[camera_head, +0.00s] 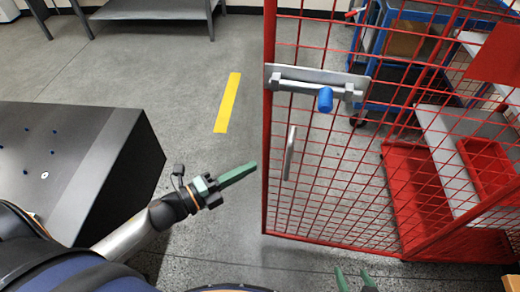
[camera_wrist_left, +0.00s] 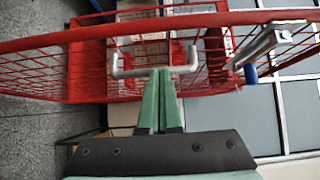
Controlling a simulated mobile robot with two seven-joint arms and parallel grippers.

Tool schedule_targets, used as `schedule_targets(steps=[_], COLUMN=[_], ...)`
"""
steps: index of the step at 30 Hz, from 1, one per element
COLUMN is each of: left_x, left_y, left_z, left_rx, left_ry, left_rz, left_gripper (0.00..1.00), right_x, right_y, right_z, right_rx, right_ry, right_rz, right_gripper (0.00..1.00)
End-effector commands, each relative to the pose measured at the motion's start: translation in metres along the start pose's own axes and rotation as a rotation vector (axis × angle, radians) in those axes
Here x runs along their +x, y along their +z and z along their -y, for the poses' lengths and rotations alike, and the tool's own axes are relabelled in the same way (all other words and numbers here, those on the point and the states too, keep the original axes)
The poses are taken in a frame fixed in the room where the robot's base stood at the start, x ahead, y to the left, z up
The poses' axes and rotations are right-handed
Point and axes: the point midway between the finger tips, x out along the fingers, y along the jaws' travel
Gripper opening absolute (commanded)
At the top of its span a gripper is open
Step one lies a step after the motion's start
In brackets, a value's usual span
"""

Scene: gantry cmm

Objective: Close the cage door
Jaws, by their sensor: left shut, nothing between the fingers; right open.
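The cage door (camera_head: 268,130) is a red frame with wire mesh, standing upright right of centre in the head view. It carries a bolt with a blue knob (camera_head: 325,99) and a grey upright handle (camera_head: 289,153). Its left edge stands free over open floor. My left gripper (camera_head: 238,174) is shut and empty, its green fingers pointing at the door's left edge with a small gap in the picture. In the left wrist view the shut fingers (camera_wrist_left: 158,100) overlap the handle (camera_wrist_left: 122,72); I cannot tell if they touch. My right gripper (camera_head: 353,280) is open at the bottom edge, mostly cut off.
A dark block-shaped table (camera_head: 85,125) stands at the left, near my left arm. A blue cart (camera_head: 375,85) and red trays (camera_head: 410,185) show through the mesh. Grey floor with a yellow stripe (camera_head: 228,103) is free between table and door.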

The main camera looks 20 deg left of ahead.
Motion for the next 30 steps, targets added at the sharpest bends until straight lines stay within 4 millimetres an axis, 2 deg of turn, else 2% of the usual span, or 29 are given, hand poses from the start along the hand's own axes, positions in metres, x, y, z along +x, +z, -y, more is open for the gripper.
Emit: schedule_targets(steps=[6, 12, 30], left_x=[0.037, 0.053, 0.06], left_y=[0.004, 0.022, 0.03], left_z=[0.001, 0.0, 0.0], left_rx=[0.002, 0.0, -0.002], left_ry=[-0.002, -0.001, 0.0], left_rz=[0.001, 0.001, 0.0], left_gripper=[0.0, 0.0, 0.0], right_x=[-0.001, -0.001, 0.002], right_y=[0.004, 0.005, -0.002], right_z=[-0.001, -0.002, -0.004], right_rx=[0.001, 0.001, -0.003], right_ry=[0.003, 0.005, 0.007], right_rz=[0.008, 0.008, -0.005], right_gripper=[0.71, 0.71, 0.71])
